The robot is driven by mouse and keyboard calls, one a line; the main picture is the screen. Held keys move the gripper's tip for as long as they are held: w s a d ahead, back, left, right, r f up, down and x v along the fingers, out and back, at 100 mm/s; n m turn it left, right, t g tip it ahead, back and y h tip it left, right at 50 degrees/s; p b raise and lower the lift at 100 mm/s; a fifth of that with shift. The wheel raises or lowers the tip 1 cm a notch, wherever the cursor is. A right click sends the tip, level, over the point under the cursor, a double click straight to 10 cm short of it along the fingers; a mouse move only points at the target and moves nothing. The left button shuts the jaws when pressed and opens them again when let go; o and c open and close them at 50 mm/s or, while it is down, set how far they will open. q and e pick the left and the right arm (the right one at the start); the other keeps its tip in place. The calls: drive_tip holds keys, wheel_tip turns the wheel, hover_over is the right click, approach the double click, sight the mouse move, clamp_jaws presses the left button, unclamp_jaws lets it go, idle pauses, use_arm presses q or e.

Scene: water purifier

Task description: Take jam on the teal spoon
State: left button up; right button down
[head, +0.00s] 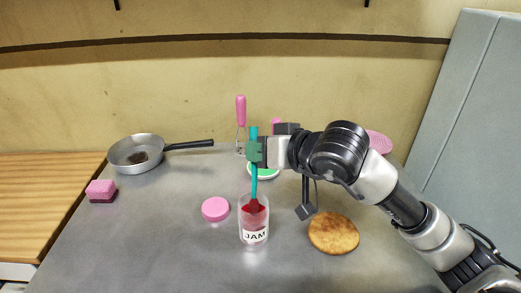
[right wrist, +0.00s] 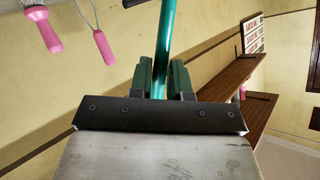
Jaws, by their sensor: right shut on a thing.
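The teal spoon (head: 254,180) stands nearly upright, its lower end inside the clear jam jar (head: 255,232). Red jam (head: 251,216) shows in the jar, with a darker red lump at the spoon's lower end near the rim. My right gripper (head: 255,152) is shut on the spoon's handle above the jar. In the right wrist view the teal handle (right wrist: 166,45) stands between the two green fingertips. The spoon's bowl is not clearly visible. My left gripper is not in view.
A pink lid (head: 215,209) lies left of the jar and a round pancake (head: 333,233) lies right. A frying pan (head: 136,153) and pink sponge (head: 101,191) are at the left. A pink-handled utensil (head: 241,112) stands behind the spoon. The front left of the table is clear.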

drive_tip(key=shift+f, duration=0.1)
drive_tip(key=shift+r+p, duration=1.15)
drive_tip(key=shift+r, duration=2.45)
drive_tip(key=shift+w, duration=0.1)
